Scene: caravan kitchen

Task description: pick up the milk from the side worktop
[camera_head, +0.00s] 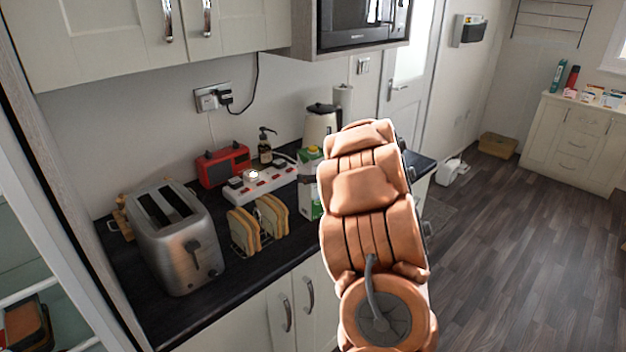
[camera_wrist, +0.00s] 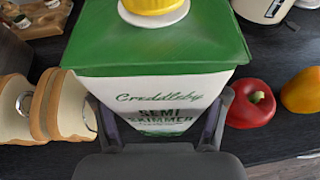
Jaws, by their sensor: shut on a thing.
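The milk is a green and white carton (camera_wrist: 150,55) with a yellow cap, labelled semi skimmed. In the wrist view it fills the upper middle, and my gripper (camera_wrist: 157,125) has one finger on each side of it, shut on it. In the head view the carton (camera_head: 311,163) shows at the left edge of my orange arm, which hides part of it and my gripper. It appears upright on or just above the dark side worktop (camera_head: 165,325); its base is not clear enough to tell which.
Bread slices in a rack (camera_head: 258,222) stand close left of the carton. A red pepper (camera_wrist: 250,104) and an orange one (camera_wrist: 303,92) lie to its right. A toaster (camera_head: 175,235), red radio (camera_head: 222,165), power strip (camera_head: 262,184) and kettle (camera_head: 321,125) share the worktop.

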